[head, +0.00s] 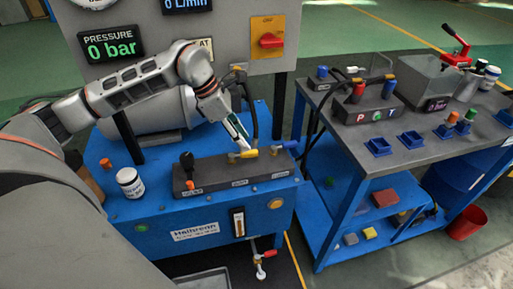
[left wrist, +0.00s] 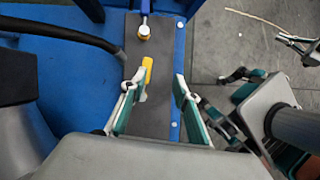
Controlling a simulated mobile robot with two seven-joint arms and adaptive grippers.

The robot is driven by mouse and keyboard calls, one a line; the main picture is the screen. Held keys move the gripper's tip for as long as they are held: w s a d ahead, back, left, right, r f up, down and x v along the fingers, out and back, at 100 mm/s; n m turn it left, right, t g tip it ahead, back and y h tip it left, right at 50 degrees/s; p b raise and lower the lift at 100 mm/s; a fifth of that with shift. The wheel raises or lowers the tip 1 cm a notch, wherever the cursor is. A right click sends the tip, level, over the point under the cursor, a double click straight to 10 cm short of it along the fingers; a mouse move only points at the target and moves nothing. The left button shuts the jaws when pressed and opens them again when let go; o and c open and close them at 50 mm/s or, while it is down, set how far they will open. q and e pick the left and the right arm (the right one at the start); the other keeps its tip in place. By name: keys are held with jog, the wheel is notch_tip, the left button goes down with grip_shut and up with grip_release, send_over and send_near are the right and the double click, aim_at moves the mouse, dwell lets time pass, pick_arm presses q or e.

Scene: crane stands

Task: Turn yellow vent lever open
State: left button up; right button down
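The yellow vent lever (head: 243,154) lies on the dark valve block (head: 215,172) on top of the blue power unit. It also shows in the left wrist view (left wrist: 147,69), just ahead of the finger gap and closer to the left-hand finger. My left gripper (head: 238,132) is above and beside the lever, pointing down. In the left wrist view its two fingers (left wrist: 154,95) are spread apart, with nothing between the pads. I cannot tell whether a finger touches the lever. Parts of what looks like my right gripper (left wrist: 262,92) show at the right of the left wrist view.
A blue lever (head: 286,146) is right of the yellow one; a black-knobbed lever (head: 187,163) is left. A black hose (head: 252,115) rises close behind my gripper. A white jar (head: 130,182) stands at the left. A workbench (head: 350,150) with fittings stands at the right.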

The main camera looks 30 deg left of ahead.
aim_at(243, 155)
pick_arm(q)
jog(key=shift+w+a+r+y, duration=0.15)
jog(key=shift+a+y, duration=0.1)
jog(key=shift+a, duration=0.35)
jog(key=shift+w+a+r+y, duration=0.15)
jog(key=shift+a+y, duration=0.1)
jog(key=shift+a, duration=0.3)
jog(key=b+x, duration=0.1)
jog(key=x, duration=0.6)
jog(key=shift+w+f, duration=0.1)
jog(key=shift+f, duration=0.25)
grip_shut()
